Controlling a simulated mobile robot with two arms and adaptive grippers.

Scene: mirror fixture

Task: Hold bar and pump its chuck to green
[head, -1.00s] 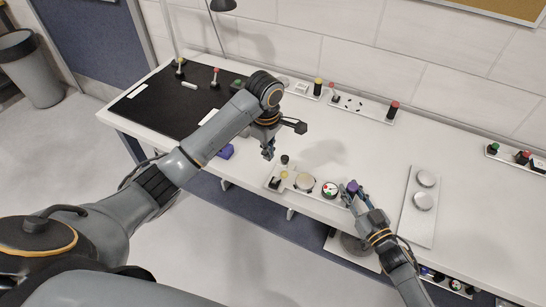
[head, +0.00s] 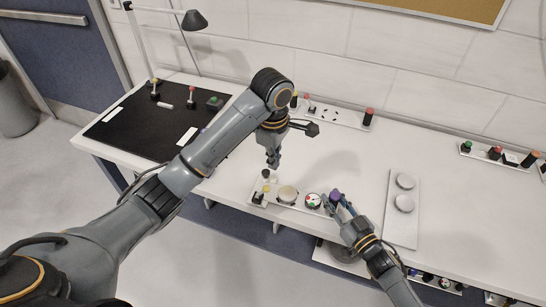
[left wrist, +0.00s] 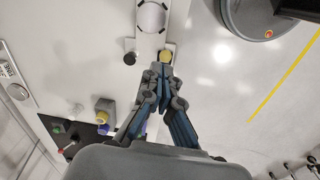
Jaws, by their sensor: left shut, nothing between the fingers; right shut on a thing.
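A pale fixture plate (head: 300,207) lies along the table's front edge. It carries a round beige disc (head: 288,194), a dial with red and green marks (head: 313,200), and a purple knob (head: 335,195). At its left end are a yellow-topped post (head: 265,174) and a small dark knob (head: 258,198). My right gripper (head: 337,203) is shut on the purple knob. My left gripper (head: 273,160) is shut and empty, pointing down near the yellow-topped post. In the left wrist view the yellow top (left wrist: 166,57) is just ahead of its fingertips. I cannot tell which part is the bar.
A black mat (head: 150,125) with small controls covers the table's left. Panels with coloured buttons stand along the back. The white table between is mostly clear.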

